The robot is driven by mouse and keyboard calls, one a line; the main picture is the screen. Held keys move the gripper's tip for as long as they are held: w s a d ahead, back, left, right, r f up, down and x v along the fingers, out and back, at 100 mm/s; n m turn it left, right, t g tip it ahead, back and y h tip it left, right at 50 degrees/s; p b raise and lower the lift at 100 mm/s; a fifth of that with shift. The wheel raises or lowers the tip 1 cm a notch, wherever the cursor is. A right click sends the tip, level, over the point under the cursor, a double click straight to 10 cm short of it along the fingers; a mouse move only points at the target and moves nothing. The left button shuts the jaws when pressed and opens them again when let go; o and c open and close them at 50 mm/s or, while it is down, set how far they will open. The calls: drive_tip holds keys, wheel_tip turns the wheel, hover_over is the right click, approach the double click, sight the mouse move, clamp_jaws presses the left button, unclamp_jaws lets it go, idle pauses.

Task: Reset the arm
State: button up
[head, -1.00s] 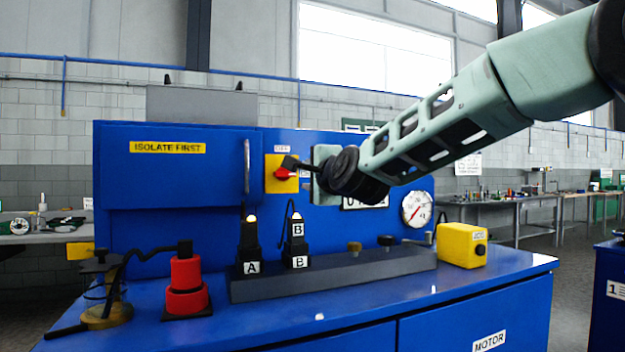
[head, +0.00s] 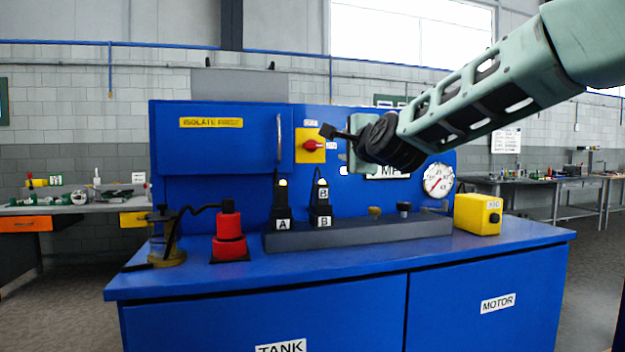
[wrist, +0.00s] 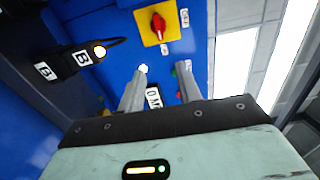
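My gripper (head: 340,134) is at the end of my pale green arm, in front of the upper right of the blue machine (head: 330,280). In the wrist view its two grey fingers (wrist: 161,92) stand well apart with nothing between them. The red rotary switch (head: 311,145) on a yellow plate is just left of the gripper in the head view. It also shows at the top of the wrist view (wrist: 158,25). My wrist hides part of the panel and its label.
Black plugs A (head: 283,205) and B (head: 321,205) stand on a dark block (head: 380,233). A red stacked part (head: 229,238), a yellow box (head: 478,214) and a gauge (head: 439,179) are near. Workbenches (head: 60,208) line the wall behind. Air above the machine is free.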

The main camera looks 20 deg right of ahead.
drive_tip(key=s+a+f+n+g+y+p, duration=0.55)
drive_tip(key=s+a+f+n+g, duration=0.45)
drive_tip(key=s+a+f+n, duration=0.55)
drive_tip(key=s+d+f+n+g+h+p, duration=0.1)
drive_tip(key=s+f+n+g, duration=0.1)
drive_tip(key=s, duration=0.7)
drive_tip(key=s+d+f+n+g+h+p, duration=0.1)
drive_tip(key=s+f+n+g+h+p, duration=0.1)
drive_tip(key=s, duration=0.7)
drive_tip(key=s+d+f+n+g+h+p, duration=0.1)
drive_tip(key=s+f+n+g, duration=0.3)
drive_tip(key=s, duration=0.5)
wheel_tip(320, 180, down, 2)
drive_tip(key=shift+d+f+n+h, duration=0.1)
drive_tip(key=shift+d+n+h, duration=0.35)
drive_tip(key=shift+n, duration=0.6)
